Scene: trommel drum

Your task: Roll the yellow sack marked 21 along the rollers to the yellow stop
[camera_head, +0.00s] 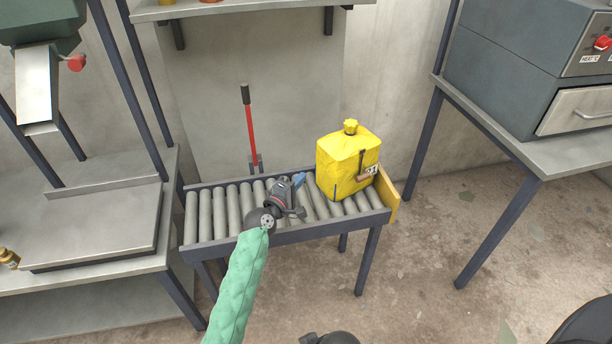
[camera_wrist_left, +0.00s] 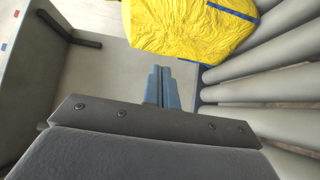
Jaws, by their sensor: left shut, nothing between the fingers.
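The yellow sack (camera_head: 342,168) marked 21 stands upright on the rollers (camera_head: 232,208), at their right end. It looks close against the yellow stop (camera_head: 389,196); I cannot tell whether they touch. My left gripper (camera_head: 299,180) is shut and empty, above the rollers just left of the sack. In the left wrist view, the blue fingertips (camera_wrist_left: 162,84) are together, with the sack's yellow side (camera_wrist_left: 190,30) beyond them. Contact between fingertips and sack cannot be made out. My right gripper is not clearly in view.
A bench (camera_head: 95,228) is at the left, and a table (camera_head: 560,156) with a grey machine (camera_head: 515,65) at the right. A shelf (camera_head: 240,10) hangs above. The rollers left of my left gripper are clear.

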